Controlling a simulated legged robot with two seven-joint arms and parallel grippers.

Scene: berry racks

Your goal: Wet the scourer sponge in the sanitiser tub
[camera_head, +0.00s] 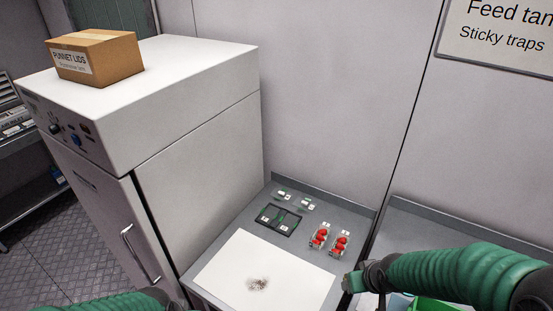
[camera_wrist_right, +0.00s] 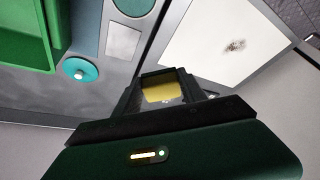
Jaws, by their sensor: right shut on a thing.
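My right gripper (camera_wrist_right: 165,88) is shut on the scourer sponge (camera_wrist_right: 160,92), which shows as a yellow block between the fingers in the wrist view. In the head view my right arm comes in at the lower right, over the counter; the gripper end (camera_head: 352,283) is small and the sponge cannot be made out there. A green tub (camera_wrist_right: 22,50) stands at the upper left of the wrist view, apart from the sponge. Its edge also shows at the bottom of the head view (camera_head: 436,305); its contents are hidden. My left gripper is out of view.
A white sheet with a dark smudge (camera_head: 228,270) lies on the counter. Beyond it are a black tray (camera_head: 278,219) and punnets of red berries (camera_head: 320,237). A teal round-topped item (camera_wrist_right: 80,68) is beside the green tub. A white cabinet (camera_head: 200,150) stands left.

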